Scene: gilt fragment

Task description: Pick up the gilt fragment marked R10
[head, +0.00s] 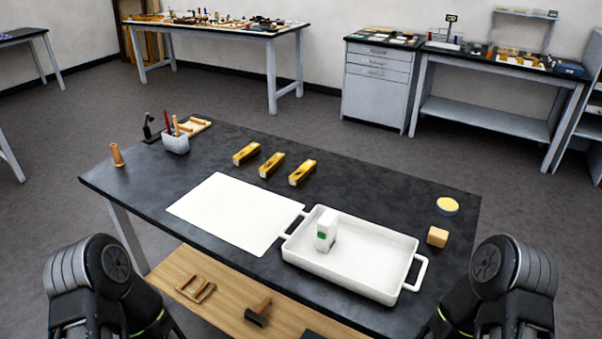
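Three gilt fragments lie in a row near the far edge of the dark table: a left one (246,153), a middle one (271,164) and a right one (302,173). Each is a gold, elongated block with a pale patch at its near end. Any marking is too small to read, so I cannot tell which is R10. My arms show at the lower left and lower right corners. Neither gripper is in view, and nothing touches the fragments.
A white sheet (235,212) lies before the fragments. A white tray (382,243) holds a white and green item (326,230). A wooden block (437,237) and round tin (447,206) are at right. A pen cup (176,142) and wooden peg (117,155) stand at left.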

